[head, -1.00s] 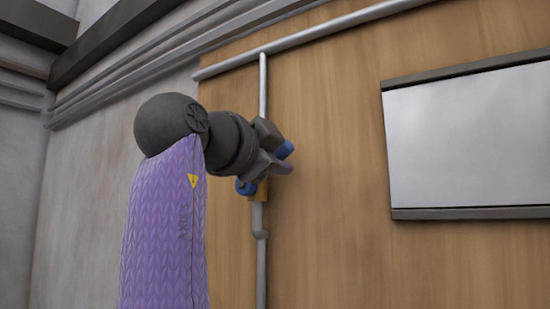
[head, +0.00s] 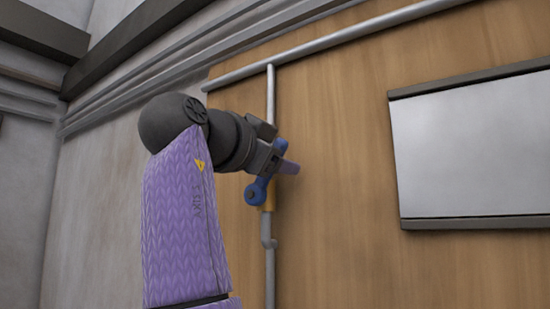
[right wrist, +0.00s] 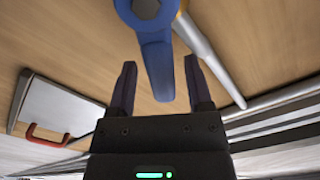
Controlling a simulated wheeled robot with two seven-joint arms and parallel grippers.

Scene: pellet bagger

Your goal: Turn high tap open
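The high tap has a blue lever (head: 258,191) and a yellow-brass body (head: 268,203), set on a thin grey upright pipe on the wooden wall. My right gripper (head: 286,167) is at the lever and hides part of it in the head view. In the right wrist view the blue lever (right wrist: 158,66) runs from its round hub at the top down between the two dark fingers of my right gripper (right wrist: 161,80). The fingers are apart, with a visible gap on each side of the lever. My left gripper is not in view.
The upright pipe (head: 270,100) meets a long sloping pipe (head: 330,45) above. A pale panel with dark edges (head: 475,145) is on the wall to the right. In the right wrist view a red handle (right wrist: 45,138) shows at the lower left. The wall between tap and panel is bare.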

